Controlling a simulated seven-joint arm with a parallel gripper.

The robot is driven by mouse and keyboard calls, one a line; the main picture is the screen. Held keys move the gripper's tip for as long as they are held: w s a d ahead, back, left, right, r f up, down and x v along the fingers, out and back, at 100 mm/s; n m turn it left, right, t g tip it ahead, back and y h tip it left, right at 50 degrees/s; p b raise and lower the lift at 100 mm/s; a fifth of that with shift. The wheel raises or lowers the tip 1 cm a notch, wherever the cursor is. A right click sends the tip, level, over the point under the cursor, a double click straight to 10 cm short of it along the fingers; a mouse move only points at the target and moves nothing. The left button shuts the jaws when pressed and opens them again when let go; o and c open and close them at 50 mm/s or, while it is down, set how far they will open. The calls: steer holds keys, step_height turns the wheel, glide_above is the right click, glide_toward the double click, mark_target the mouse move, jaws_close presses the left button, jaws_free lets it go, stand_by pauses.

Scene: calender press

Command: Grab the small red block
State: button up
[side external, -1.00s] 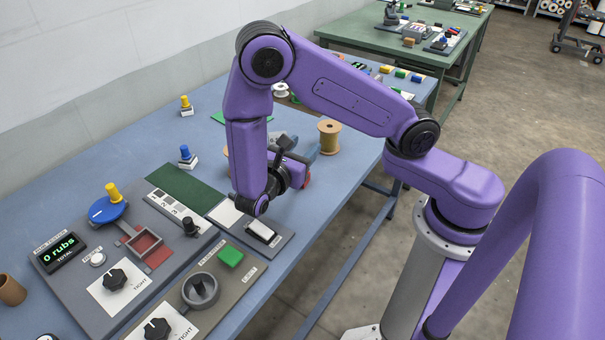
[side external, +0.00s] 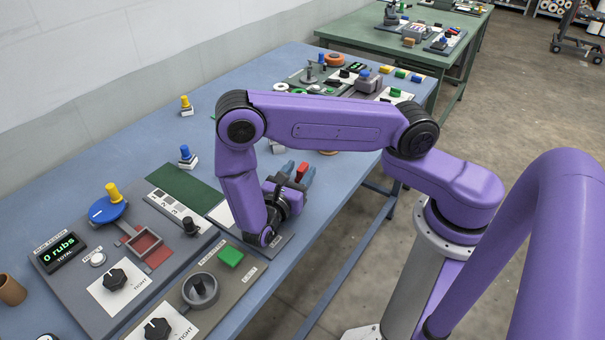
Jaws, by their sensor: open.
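A small red block (side external: 302,170) shows just beyond the end of my gripper, on the blue table. My gripper (side external: 296,174) is low over the table, its two grey-blue fingers apart and pointing away from the camera. In the picture the red block lies between the fingertips, closer to the right one. I cannot tell from this angle whether it is truly between them or a little beyond, or whether anything touches it. My wrist and forearm hide part of the table around it.
The grey panel with a blue dial (side external: 107,210), red tray (side external: 148,246) and black knobs is at lower left. A green block (side external: 231,256) sits on the nearer panel. A blue-topped peg (side external: 186,155) stands left. More panels crowd the far end.

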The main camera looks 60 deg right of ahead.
mark_target(305, 167)
steer(key=shift+w+d+r, duration=0.1)
steer(key=shift+w+d, duration=0.05)
steer(key=shift+d, duration=0.55)
steer(key=shift+w+d, duration=0.1)
steer(key=shift+d, duration=0.55)
jaws_close()
steer(key=shift+r, duration=0.1)
steer(key=shift+r, duration=0.35)
steer(key=r, duration=0.3)
steer(key=shift+s+a+r, duration=0.1)
steer(key=shift+s, duration=0.25)
steer(key=s+r, duration=0.9)
steer(key=s, duration=0.4)
steer(key=shift+s+a, duration=0.15)
steer(key=shift+a, duration=0.2)
